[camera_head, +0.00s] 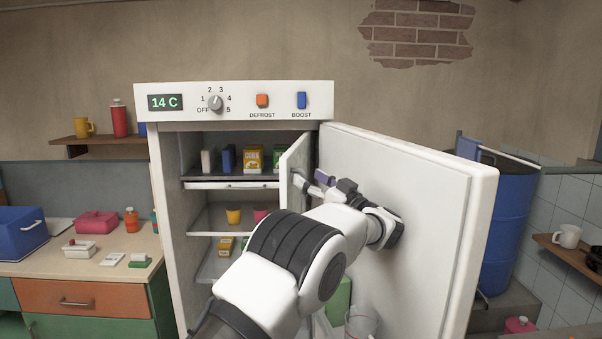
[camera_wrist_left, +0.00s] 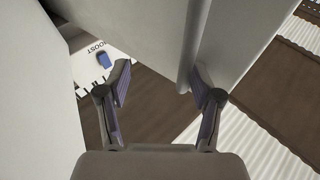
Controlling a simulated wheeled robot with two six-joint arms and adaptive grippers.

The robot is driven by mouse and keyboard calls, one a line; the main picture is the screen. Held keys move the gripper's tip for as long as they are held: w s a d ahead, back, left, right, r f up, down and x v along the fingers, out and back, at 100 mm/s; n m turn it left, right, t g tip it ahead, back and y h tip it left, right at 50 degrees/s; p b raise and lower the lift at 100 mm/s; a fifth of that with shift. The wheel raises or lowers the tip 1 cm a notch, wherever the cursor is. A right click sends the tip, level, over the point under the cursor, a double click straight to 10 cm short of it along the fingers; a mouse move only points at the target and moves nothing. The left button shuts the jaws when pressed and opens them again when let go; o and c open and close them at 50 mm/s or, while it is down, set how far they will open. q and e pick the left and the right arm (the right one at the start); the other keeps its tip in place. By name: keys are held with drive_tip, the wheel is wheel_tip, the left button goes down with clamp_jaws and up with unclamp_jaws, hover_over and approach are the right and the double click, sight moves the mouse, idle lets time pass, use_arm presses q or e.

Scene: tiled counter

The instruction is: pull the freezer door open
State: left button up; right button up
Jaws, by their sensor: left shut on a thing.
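The white fridge (camera_head: 160,190) stands with its big outer door (camera_head: 430,220) swung open to the right. Inside, at the upper compartment, the small white freezer door (camera_head: 293,160) stands partly open, swung out on the right side of the opening. My left gripper (camera_head: 311,182) is at this freezer door, between it and the outer door, and is shut on it. My own wrist and forearm hide part of the hold. In the left wrist view, a pale panel with a rounded edge (camera_wrist_left: 187,45) lies by the right finger of my left gripper (camera_wrist_left: 160,78). My right gripper is not in view.
Cartons, including a yellow one (camera_head: 254,158), stand on the freezer shelf, with cups below. The open outer door closes off the room right of my arm. A counter (camera_head: 75,262) with small items is at left; a blue barrel (camera_head: 512,225) stands behind the door.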

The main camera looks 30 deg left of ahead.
use_arm(q)
drive_tip(key=shift+w+d+f+p, duration=0.15)
drive_tip(key=shift+w+d+p, duration=0.25)
drive_tip(key=shift+d, duration=0.45)
drive_tip(key=shift+w+d+f+p, duration=0.1)
drive_tip(key=shift+w+d+p, duration=0.05)
drive_tip(key=shift+d+p, duration=0.55)
drive_tip(key=shift+w+d+f, duration=0.1)
drive_tip(key=shift+d+f, duration=0.15)
drive_tip(key=shift+f, duration=0.45)
